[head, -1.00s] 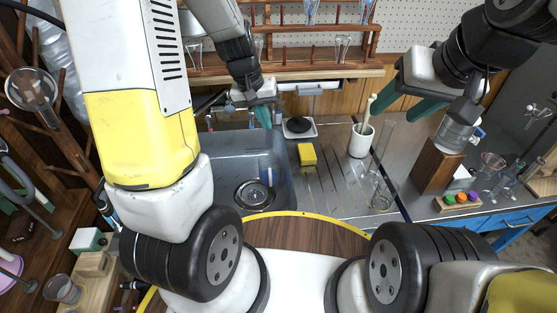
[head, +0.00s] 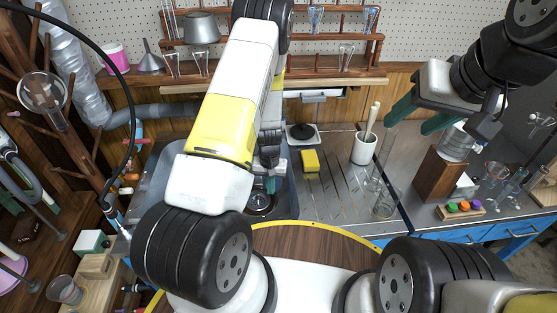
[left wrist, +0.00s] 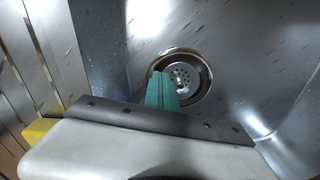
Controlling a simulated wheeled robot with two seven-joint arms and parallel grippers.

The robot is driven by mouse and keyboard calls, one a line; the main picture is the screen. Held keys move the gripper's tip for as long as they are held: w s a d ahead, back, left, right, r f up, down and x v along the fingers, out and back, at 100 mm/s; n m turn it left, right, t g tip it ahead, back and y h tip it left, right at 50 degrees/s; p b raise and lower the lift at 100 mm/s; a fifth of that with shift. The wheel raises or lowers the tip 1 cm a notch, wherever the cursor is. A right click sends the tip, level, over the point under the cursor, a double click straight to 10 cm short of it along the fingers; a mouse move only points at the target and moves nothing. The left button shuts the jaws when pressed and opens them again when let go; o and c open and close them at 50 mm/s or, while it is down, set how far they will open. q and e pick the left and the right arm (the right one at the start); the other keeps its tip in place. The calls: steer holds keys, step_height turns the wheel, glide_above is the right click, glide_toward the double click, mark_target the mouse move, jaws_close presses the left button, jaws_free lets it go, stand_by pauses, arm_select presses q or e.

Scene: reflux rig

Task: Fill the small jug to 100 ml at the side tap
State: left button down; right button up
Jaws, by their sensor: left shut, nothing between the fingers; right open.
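My left gripper (head: 270,184) is shut and empty, low over the grey sink (head: 160,190). In the left wrist view its green fingers (left wrist: 162,90) point toward the round drain (left wrist: 182,80), with nothing between them. My right gripper (head: 425,116) is open, with its green fingers apart. A clear vessel (head: 456,142) stands below and right of it by a wooden block; I cannot tell whether it is the small jug. A clear vessel (head: 380,198) also stands on the drainboard. My left arm hides much of the sink and its back edge, and I cannot make out the side tap.
A yellow sponge (head: 310,161) and a white mug with a pestle (head: 364,147) stand on the ribbed drainboard (head: 335,205). A wooden block (head: 437,172) and a rack of coloured caps (head: 462,208) are at right. Glassware shelves (head: 340,72) run along the back.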

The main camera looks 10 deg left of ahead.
arm_select(q)
step_height(320, 180, down, 4)
steer(key=shift+w+f, duration=0.15)
steer(key=shift+w, duration=1.05)
steer(key=shift+w+a, duration=0.15)
steer(key=shift+w, duration=0.65)
steer(key=shift+w, duration=0.4)
steer(key=w, duration=0.6)
steer(key=shift+w+a, duration=0.3)
steer(key=shift+w, duration=0.05)
